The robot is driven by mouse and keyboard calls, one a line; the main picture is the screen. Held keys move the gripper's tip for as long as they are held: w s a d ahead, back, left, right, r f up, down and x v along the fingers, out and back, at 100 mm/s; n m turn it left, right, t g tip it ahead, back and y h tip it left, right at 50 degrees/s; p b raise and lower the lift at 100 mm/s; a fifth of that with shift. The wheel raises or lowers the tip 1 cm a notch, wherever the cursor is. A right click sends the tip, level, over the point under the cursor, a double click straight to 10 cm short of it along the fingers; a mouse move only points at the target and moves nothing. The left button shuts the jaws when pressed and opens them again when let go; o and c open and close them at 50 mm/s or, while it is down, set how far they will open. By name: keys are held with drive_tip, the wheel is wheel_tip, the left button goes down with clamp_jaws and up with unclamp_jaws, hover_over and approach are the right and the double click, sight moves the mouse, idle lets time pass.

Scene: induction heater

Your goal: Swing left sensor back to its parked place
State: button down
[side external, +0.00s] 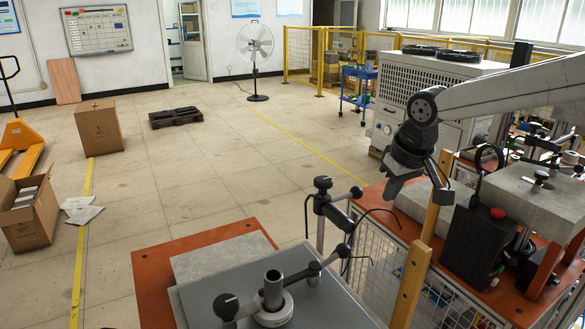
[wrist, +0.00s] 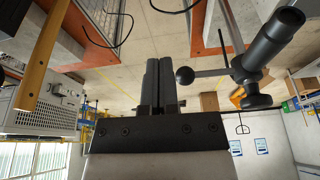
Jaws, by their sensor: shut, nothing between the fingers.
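My gripper (side external: 390,194) hangs at the end of the arm, right of the sensor stand, with its fingers together and empty. In the wrist view the two dark fingers (wrist: 160,66) lie side by side. What seems to be the left sensor is a jointed stand with dark knobs (side external: 323,200), at the right edge of the grey-topped station. In the wrist view a dark tube (wrist: 270,42) with a rod and a ball knob (wrist: 185,75) stands right of the fingers, apart from them. A metal ring and post (side external: 272,292) sit on the grey plate (side external: 215,293).
An orange-topped mesh cabinet (side external: 388,236) stands under my gripper, with a wooden post (side external: 411,285) in front. A black unit with a red cap (side external: 480,245) is at right. A thin black cable (side external: 372,212) loops near the stand.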

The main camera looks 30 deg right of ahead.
drive_tip(key=v, duration=0.9)
drive_tip(key=shift+d+r, duration=0.3)
drive_tip(key=shift+d, duration=0.2)
drive_tip(key=s+d+f, duration=0.1)
drive_tip(key=s+f, duration=0.4)
drive_tip(key=f, duration=0.7)
drive_tip(key=s+d+f, duration=0.2)
drive_tip(key=s+f, duration=0.4)
drive_tip(key=f, duration=0.7)
drive_tip(key=shift+d+n+g, duration=0.25)
drive_tip(key=shift+n+g, duration=0.05)
drive_tip(key=shift+g, duration=0.1)
drive_tip(key=shift+w+r, duration=0.1)
